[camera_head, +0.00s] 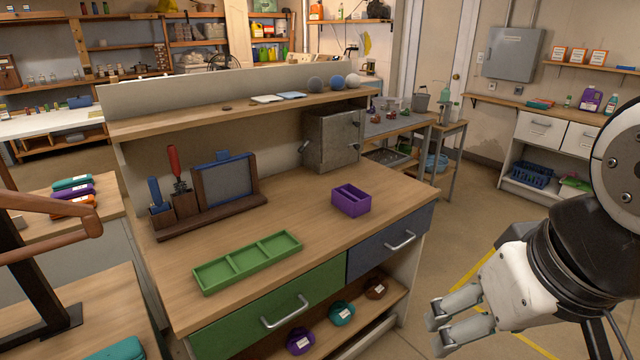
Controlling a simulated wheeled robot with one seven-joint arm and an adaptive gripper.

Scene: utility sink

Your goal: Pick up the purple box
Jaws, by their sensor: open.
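The purple box (350,201) is a small open-topped box with a divider inside. It sits on the wooden workbench top (310,255), toward the right side, above the blue-grey drawer. My gripper (436,332) is at the lower right, off the bench and over the floor. It is open, its two grey fingers point left, and nothing shows between them. It is well apart from the box, lower in the picture and to its right.
A green three-part tray (247,262) lies left of the box. A grey metal cabinet (333,138) stands behind it. A dark wood tool holder (210,218) is at the back left. Drawer handles (400,241) stick out in front. Bench top around the box is clear.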

